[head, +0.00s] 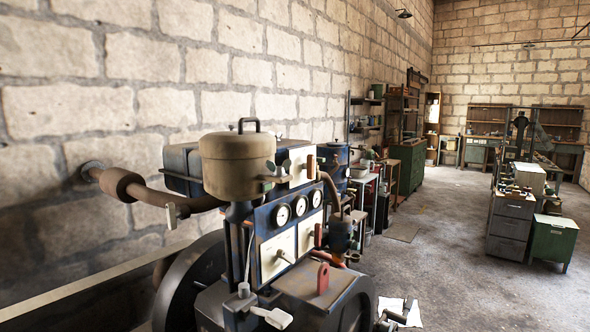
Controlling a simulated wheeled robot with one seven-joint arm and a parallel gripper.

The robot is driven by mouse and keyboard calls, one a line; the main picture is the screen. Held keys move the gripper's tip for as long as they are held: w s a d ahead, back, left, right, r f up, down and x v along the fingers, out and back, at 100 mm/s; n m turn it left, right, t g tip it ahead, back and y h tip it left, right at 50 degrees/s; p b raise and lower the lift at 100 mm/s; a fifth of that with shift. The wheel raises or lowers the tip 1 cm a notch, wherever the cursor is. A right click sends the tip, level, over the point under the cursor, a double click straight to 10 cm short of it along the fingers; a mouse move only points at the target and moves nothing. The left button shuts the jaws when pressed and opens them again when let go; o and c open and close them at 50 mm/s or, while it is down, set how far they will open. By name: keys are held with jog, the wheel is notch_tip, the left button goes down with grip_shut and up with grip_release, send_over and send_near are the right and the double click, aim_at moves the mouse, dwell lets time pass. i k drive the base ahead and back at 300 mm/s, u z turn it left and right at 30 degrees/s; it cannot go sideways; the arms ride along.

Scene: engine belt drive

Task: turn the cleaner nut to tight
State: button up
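The engine (262,250) stands close in front of me, left of the picture's middle. A beige round canister with a dark top handle (238,165), which looks like the air cleaner, sits on top of it. A small grey wing-shaped piece (287,167) shows just right of the canister; I cannot tell if it is the cleaner nut, or how tight it is. My gripper is not in view.
A panel with three round gauges (299,206) faces right on the engine. A brown pipe (150,193) runs from the wall to it. A large dark wheel (190,280) stands at its lower left. A red tag-like piece (323,278) sits at the front. Open floor (440,240) lies to the right.

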aim_at(278, 171)
jog(key=z, duration=1.25)
jog(key=i, duration=0.9)
jog(key=u, duration=1.5)
